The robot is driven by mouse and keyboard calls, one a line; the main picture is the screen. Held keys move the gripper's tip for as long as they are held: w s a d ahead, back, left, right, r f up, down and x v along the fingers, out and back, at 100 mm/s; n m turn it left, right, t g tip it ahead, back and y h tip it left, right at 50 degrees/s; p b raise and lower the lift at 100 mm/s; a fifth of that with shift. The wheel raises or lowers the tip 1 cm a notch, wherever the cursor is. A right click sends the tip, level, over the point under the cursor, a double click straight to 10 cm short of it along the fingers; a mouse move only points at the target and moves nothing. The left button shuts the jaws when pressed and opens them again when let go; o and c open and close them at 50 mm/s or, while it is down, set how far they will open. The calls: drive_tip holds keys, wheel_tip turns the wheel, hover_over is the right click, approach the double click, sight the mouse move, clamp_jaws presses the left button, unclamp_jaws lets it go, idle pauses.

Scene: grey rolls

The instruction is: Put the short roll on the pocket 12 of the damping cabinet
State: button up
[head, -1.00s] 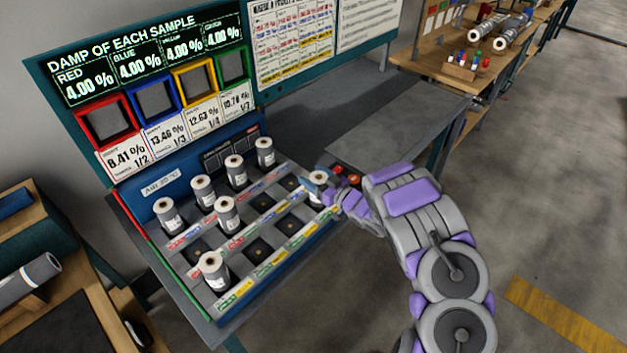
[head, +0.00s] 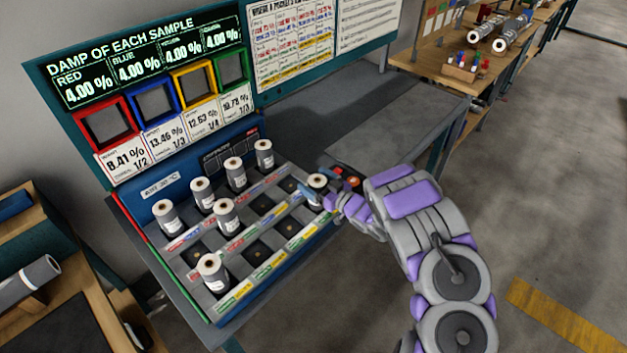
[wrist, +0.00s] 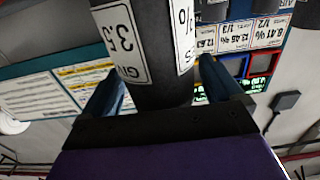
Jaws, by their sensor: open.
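The short roll (head: 317,182) is a grey cylinder with a white label and a pale top ring. It stands at the right end of the front row of the damping cabinet (head: 222,312), where pocket 12 appears to be; its base is partly hidden. My gripper (head: 319,188) is open, with its blue fingers on either side of this roll. In the wrist view, the dark roll (wrist: 150,88) with its white labels lies between the spread fingers (wrist: 165,90). Whether a finger still touches it I cannot tell.
Several other rolls stand in the cabinet: a full back row, one mid-row roll (head: 227,216) and one at front left (head: 212,272). Empty pockets (head: 258,250) lie between. A grey bench (head: 395,125) is behind my gripper. Open floor lies to the right.

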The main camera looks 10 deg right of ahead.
drive_tip(key=p+v, duration=0.1)
drive_tip(key=v, duration=0.8)
drive_tip(key=shift+s, duration=0.2)
drive_tip(key=w+d+r+m+g+h, duration=0.1)
drive_tip(key=d+r+h, duration=0.35)
drive_tip(key=d, duration=0.25)
drive_tip(key=w+d+r+m+g+h, duration=0.1)
drive_tip(key=d+r+h, duration=0.2)
drive_tip(key=d+h, duration=0.35)
drive_tip(key=s+d+r+m+g+h, duration=0.3)
drive_tip(key=s+r+m+g+h, duration=0.15)
drive_tip(key=s+r, duration=0.4)
drive_tip(key=s+a+r+g+y, duration=0.1)
drive_tip(key=s+a+g, duration=0.2)
drive_tip(key=s+a, duration=0.4)
drive_tip(key=s+a+r+g+y, duration=0.2)
drive_tip(key=s+a, duration=0.6)
drive_tip(key=s, duration=1)
drive_tip(key=s+a+r+g+y, duration=0.1)
drive_tip(key=s+a+g, duration=0.4)
drive_tip(key=s, duration=0.7)
drive_tip(key=a+y, duration=0.1)
drive_tip(key=a, duration=0.1)
drive_tip(key=shift+s+a+r+m, duration=0.25)
drive_tip(key=shift+s+a+m, duration=0.1)
drive_tip(key=shift+s+a, duration=0.05)
